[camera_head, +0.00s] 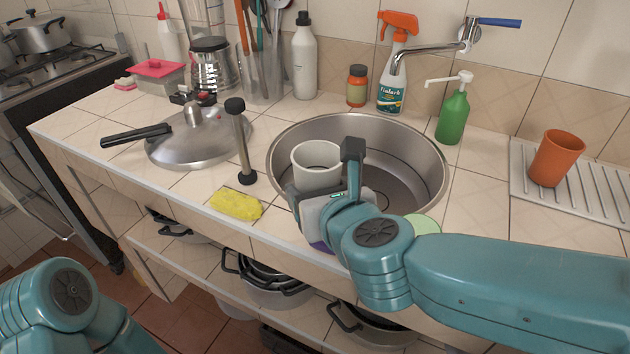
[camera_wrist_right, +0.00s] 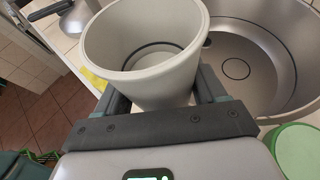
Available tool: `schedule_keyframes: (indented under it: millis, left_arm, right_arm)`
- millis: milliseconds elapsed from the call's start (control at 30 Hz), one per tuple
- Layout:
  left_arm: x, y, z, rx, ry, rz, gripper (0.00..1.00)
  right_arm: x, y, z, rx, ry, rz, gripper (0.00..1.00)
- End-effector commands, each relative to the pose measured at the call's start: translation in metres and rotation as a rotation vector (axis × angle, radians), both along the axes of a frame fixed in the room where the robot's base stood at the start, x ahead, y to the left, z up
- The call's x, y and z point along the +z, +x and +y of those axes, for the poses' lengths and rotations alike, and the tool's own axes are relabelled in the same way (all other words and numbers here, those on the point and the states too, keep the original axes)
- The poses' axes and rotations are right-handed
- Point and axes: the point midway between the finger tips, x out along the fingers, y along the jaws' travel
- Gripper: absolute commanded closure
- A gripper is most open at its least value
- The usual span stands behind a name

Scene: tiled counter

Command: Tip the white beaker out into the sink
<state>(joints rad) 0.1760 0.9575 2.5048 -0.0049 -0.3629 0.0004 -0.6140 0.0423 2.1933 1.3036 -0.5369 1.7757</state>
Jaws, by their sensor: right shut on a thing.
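The white beaker (camera_head: 316,172) is held about upright at the left front part of the round metal sink (camera_head: 432,160). My right gripper (camera_head: 322,184) is shut on the beaker's sides. In the right wrist view the beaker (camera_wrist_right: 165,82) sits between both fingers (camera_wrist_right: 160,90), mouth up, with a dark ring visible inside and no clear contents. The sink (camera_wrist_right: 265,62) lies behind and to the right of it there. The beaker's lower part is hidden by my gripper. My left arm shows at lower left, but its gripper is out of view.
A tap (camera_head: 430,48) reaches over the sink's back. A green disc (camera_head: 425,224) is at the front edge. A soap bottle (camera_head: 454,115) and orange cup (camera_head: 556,158) stand right.

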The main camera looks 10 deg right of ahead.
Motion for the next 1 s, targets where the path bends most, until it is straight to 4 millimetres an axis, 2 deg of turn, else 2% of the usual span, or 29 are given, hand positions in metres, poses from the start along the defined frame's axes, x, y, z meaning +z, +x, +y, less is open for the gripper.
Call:
schedule_keyframes:
  millis: [433, 500, 700, 967, 1000]
  left_arm:
    - [0.04, 0.0, 0.0, 0.0, 0.0, 0.0, 0.03]
    - [0.035, 0.0, 0.0, 0.0, 0.0, 0.0, 0.03]
    - [0.037, 0.0, 0.0, 0.0, 0.0, 0.0, 0.03]
    - [0.042, 0.0, 0.0, 0.0, 0.0, 0.0, 0.03]
    - [0.048, 0.0, 0.0, 0.0, 0.0, 0.0, 0.03]
  right_arm:
    - [0.014, 0.0, -0.004, -0.001, 0.132, 0.114, 0.76]
    - [0.005, 0.005, -0.009, -0.002, 0.149, 0.13, 0.76]
    - [-0.003, 0.017, -0.021, -0.003, 0.198, 0.171, 0.76]
    - [-0.014, 0.033, -0.036, -0.003, 0.26, 0.224, 0.76]
    - [-0.01, 0.033, -0.036, -0.001, 0.272, 0.234, 0.76]
